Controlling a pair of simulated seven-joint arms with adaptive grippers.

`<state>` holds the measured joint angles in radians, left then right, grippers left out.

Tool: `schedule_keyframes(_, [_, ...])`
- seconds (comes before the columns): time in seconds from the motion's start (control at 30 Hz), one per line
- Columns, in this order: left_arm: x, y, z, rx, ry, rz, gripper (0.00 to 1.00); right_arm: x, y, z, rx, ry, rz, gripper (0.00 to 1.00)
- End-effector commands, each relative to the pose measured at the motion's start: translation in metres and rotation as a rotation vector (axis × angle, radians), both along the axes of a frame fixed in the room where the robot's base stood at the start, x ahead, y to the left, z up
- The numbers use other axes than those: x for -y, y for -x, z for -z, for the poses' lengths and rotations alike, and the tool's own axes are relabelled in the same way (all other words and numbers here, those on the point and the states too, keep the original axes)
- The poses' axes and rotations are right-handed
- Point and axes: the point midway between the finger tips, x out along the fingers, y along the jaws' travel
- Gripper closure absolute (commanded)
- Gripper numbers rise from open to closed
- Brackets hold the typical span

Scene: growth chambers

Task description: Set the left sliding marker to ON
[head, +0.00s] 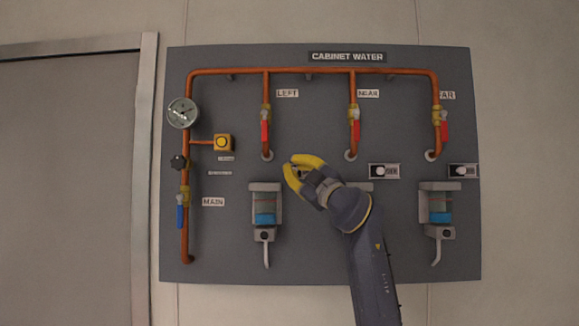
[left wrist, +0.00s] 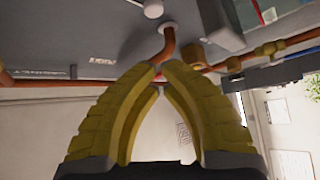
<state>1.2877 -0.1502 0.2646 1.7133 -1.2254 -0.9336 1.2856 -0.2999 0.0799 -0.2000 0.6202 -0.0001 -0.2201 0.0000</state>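The left sliding marker does not show in the head view; its likely place right of the LEFT pipe is covered by my left gripper (head: 290,164). The gripper's yellow fingers are curved together in front of the panel. In the left wrist view the fingertips (left wrist: 160,70) meet, with nothing visible held between them. I cannot tell whether they touch the panel. A LEFT label (head: 287,93) sits beside the left pipe's red-handled valve (head: 265,130). A white round piece (left wrist: 153,9) shows beyond the fingertips in the wrist view; I cannot tell what it is. My right gripper is not in view.
The grey panel (head: 225,270) carries orange pipes (head: 310,71), a gauge (head: 183,113) and a blue-handled MAIN valve (head: 181,217). Sliding markers with white knobs show at the near (head: 381,171) and far (head: 459,171) positions. A left cup holder (head: 265,188) stands close below my gripper.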

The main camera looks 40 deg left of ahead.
Motion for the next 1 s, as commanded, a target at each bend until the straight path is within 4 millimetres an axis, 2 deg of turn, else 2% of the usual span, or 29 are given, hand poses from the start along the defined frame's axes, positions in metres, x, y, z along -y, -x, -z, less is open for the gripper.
schedule_keyframes(0.17, [-0.018,-0.004,-0.009,0.001,0.0,-0.002,1.0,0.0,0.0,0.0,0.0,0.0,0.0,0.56])
schedule_keyframes(0.63, [-0.088,-0.022,-0.044,-0.001,0.001,-0.003,1.0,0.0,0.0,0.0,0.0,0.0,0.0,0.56])
schedule_keyframes(0.8, [-0.072,-0.035,-0.026,-0.004,-0.001,0.001,1.0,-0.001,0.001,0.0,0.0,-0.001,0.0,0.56])
schedule_keyframes(1.0, [-0.066,-0.041,-0.017,-0.001,0.0,0.0,1.0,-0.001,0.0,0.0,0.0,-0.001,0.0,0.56])
